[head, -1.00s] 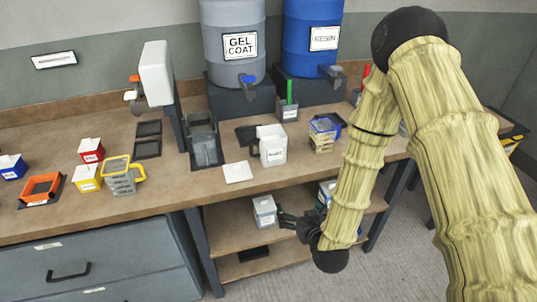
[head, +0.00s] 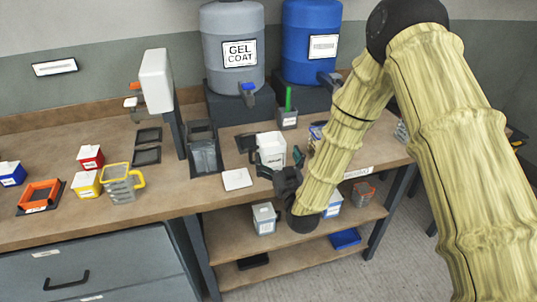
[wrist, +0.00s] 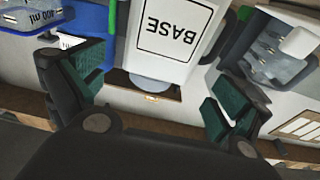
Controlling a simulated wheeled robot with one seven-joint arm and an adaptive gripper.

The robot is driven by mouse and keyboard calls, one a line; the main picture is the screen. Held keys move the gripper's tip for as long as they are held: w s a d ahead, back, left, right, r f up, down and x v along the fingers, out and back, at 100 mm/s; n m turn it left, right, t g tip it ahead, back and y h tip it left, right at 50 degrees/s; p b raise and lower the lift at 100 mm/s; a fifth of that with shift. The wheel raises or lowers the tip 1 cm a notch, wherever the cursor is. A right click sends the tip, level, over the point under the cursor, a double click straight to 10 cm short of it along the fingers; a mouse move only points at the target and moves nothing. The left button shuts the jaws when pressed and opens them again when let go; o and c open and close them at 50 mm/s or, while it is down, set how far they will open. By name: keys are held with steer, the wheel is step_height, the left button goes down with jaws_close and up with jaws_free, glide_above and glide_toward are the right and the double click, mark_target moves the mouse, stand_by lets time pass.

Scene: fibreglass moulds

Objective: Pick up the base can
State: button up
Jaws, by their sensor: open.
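The base can (head: 272,147) is a white can with a dark handle, upright on the workbench. In the wrist view the base can (wrist: 168,38) shows a black-framed BASE label, upside down, and a domed part at its near end. My gripper (head: 285,170) is at the bench's front edge, just in front of the can. In the wrist view my gripper (wrist: 158,80) is open, with its green-padded fingers apart on either side of the can's near end. I cannot tell whether a finger touches it. The can's lower front is partly hidden by the gripper in the head view.
A white card (head: 237,179) lies left of the can. A grey holder (head: 288,118) with a green stick stands behind it. A grey container (head: 264,218) stands on the shelf below. A blue tray (head: 345,239) lies farther right. Gel coat (head: 232,45) and blue (head: 310,42) drums stand behind.

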mark_target(275, 150)
steer(key=shift+f+p+x, duration=0.2)
steer(key=shift+p+x, duration=0.3)
steer(key=shift+x, duration=0.7)
steer(key=shift+f+p+x, duration=0.2)
steer(key=shift+p+x, duration=0.3)
steer(key=shift+x, duration=0.7)
steer(key=shift+w+d, duration=0.15)
steer(key=c, duration=1.5)
steer(key=shift+r, duration=0.1)
steer(key=shift+c, duration=1.1)
steer(key=shift+r, duration=0.15)
